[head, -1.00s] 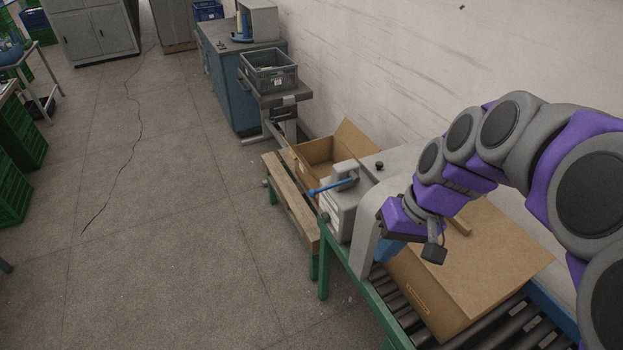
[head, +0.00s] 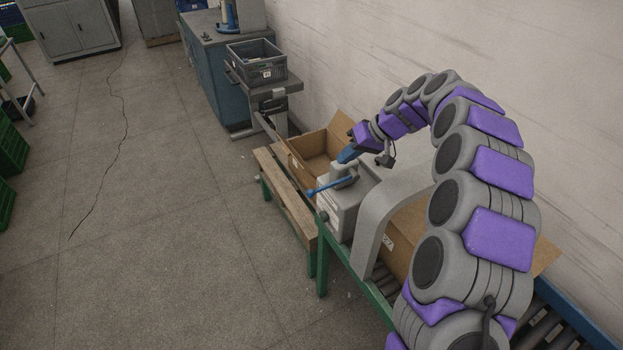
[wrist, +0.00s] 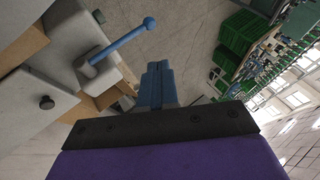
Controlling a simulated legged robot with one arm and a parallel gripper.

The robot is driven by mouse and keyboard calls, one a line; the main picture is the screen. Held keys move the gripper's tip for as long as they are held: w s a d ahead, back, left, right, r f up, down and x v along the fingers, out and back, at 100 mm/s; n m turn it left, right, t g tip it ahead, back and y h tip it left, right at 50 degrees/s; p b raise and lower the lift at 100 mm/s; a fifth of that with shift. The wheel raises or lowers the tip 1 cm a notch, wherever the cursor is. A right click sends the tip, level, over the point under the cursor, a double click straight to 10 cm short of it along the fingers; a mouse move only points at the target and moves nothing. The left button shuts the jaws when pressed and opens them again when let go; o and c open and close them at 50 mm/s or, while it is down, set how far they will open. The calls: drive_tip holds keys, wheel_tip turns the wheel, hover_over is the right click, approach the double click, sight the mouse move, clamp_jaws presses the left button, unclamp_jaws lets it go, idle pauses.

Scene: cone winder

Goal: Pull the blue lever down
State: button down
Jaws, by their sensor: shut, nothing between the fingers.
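The blue lever (head: 331,186) sticks out to the left from the top of a grey machine head (head: 346,206) in the head view, its ball end lowest and leftmost. In the wrist view the lever (wrist: 125,39) runs up and right from its pivot to the ball. My gripper (head: 347,156) has blue fingers and is shut and empty. It is just above and behind the lever's pivot end in the head view. In the wrist view my gripper (wrist: 158,82) points away, to the right of the lever and apart from it.
An open cardboard box (head: 315,153) lies behind the machine head. A wooden bench (head: 286,200) stands on its left. The grey arch (head: 374,235) spans a roller conveyor with another carton (head: 403,240). A grey crate (head: 256,64) is farther back.

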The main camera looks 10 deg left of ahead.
drive_tip(key=w, duration=0.1)
drive_tip(key=w+f, duration=0.1)
drive_tip(key=w, duration=0.1)
drive_tip(key=shift+w+a+f, duration=0.1)
drive_tip(key=shift+a+f, duration=0.15)
drive_tip(key=shift+a, duration=0.1)
drive_tip(key=shift+d, duration=0.1)
drive_tip(key=b, duration=0.2)
hover_over(318, 190)
drive_tip(key=w, duration=0.2)
wheel_tip(318, 190, down, 8)
drive_tip(key=shift+s+f+b, duration=0.15)
drive_tip(key=shift+s+f, duration=0.2)
drive_tip(key=shift+f, duration=0.2)
drive_tip(key=shift+s+f+b, duration=0.15)
drive_tip(key=shift+s+f, duration=0.2)
drive_tip(key=shift+f, duration=0.2)
drive_tip(key=shift+s+f, duration=0.35)
drive_tip(key=shift+f, duration=0.15)
